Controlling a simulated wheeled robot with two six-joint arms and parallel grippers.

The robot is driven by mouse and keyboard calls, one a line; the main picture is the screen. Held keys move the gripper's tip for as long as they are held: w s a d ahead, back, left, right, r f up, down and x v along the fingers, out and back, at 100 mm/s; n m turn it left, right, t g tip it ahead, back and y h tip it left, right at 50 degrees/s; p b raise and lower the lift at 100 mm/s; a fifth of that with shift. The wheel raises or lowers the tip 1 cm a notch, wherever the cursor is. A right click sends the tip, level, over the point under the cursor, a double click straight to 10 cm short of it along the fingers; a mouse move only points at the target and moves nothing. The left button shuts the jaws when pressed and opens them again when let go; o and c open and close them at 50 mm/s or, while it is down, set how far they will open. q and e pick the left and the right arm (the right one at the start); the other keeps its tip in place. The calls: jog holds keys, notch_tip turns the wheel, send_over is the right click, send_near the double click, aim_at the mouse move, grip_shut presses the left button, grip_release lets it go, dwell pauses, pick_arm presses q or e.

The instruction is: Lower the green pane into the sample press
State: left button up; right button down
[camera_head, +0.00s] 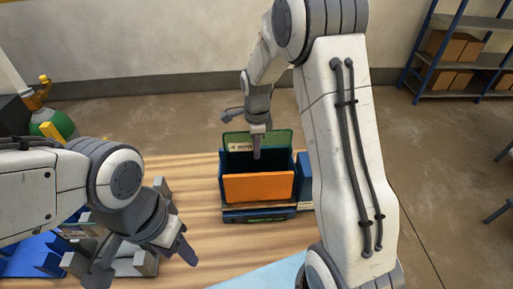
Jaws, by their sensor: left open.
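The green pane (280,138) stands upright at the back of the sample press (226,181), with its upper strip showing above the dark blue slot. Its lower part is hidden behind the press's front, so I cannot tell how deep it sits. The press has an orange front plate (258,187) and stands on the wooden table. My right gripper (257,146) points down at the middle of the pane's top edge, one finger in front of it and the other hidden behind; it appears shut on the pane. My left gripper (146,262) is open and empty, left of and nearer than the press.
Blue holders (35,258) and grey blocks stand at the left of the table (195,185). A light blue sheet (262,277) lies at the front. A green cylinder (52,124) is beyond the left edge. Shelves with boxes (452,48) stand far right.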

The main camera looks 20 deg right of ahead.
jog(key=shift+f, duration=0.2)
jog(key=c, duration=1)
grip_release()
jog(key=shift+o, duration=0.2)
notch_tip(320, 180, up, 8)
jog(key=p, duration=0.6)
jog(key=shift+r+p, duration=0.1)
jog(key=shift+p, duration=0.3)
jog(key=shift+s+a, duration=0.1)
